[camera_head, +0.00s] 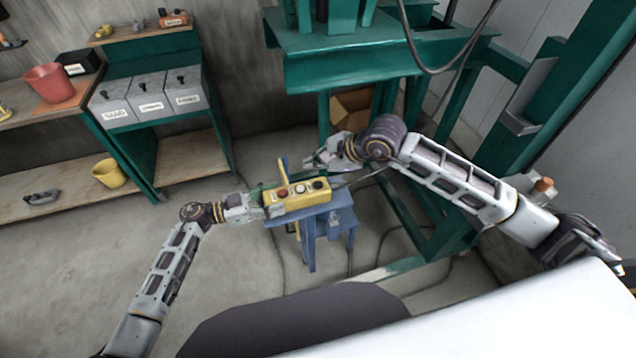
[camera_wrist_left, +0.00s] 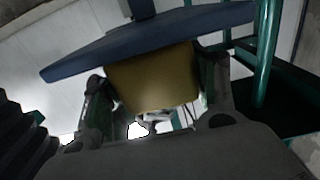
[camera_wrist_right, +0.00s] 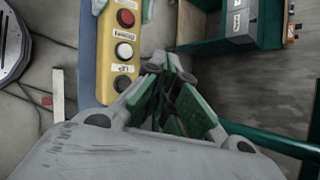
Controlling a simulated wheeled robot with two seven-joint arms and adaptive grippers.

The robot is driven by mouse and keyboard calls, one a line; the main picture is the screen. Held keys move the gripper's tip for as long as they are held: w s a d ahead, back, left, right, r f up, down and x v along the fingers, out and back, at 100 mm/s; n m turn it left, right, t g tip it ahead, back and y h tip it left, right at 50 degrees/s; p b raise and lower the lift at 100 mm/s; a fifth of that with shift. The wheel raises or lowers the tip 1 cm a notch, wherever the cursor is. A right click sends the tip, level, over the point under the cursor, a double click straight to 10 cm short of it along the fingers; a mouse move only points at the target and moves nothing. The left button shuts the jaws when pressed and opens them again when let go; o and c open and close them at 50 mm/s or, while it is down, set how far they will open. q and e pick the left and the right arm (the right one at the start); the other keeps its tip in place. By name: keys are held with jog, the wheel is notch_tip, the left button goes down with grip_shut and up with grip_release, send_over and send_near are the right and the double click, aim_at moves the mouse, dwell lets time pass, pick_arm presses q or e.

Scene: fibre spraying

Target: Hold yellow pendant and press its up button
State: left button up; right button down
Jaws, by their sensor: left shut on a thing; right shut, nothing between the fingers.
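The yellow pendant (camera_head: 297,196) lies on a blue stand (camera_head: 340,199) in the head view, with red, white and black buttons on its top. My left gripper (camera_head: 264,204) is shut on its left end. The left wrist view shows the yellow body (camera_wrist_left: 155,80) between the two fingers. My right gripper (camera_head: 322,158) is shut and empty, behind the pendant and apart from it in the head view. In the right wrist view its closed fingertips (camera_wrist_right: 168,65) are beside the pendant (camera_wrist_right: 107,45). An inverted "UP" label (camera_wrist_right: 122,69) sits between the white button and the black button (camera_wrist_right: 122,83).
A green machine frame (camera_head: 345,70) stands behind the stand, close to my right arm. Shelves with grey labelled bins (camera_head: 150,98), a red bucket (camera_head: 50,82) and a yellow bucket (camera_head: 109,172) are at left. Cables run across the floor. The floor left of the stand is open.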

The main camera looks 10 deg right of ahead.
aim_at(316, 186)
jog(key=shift+f, duration=2.5)
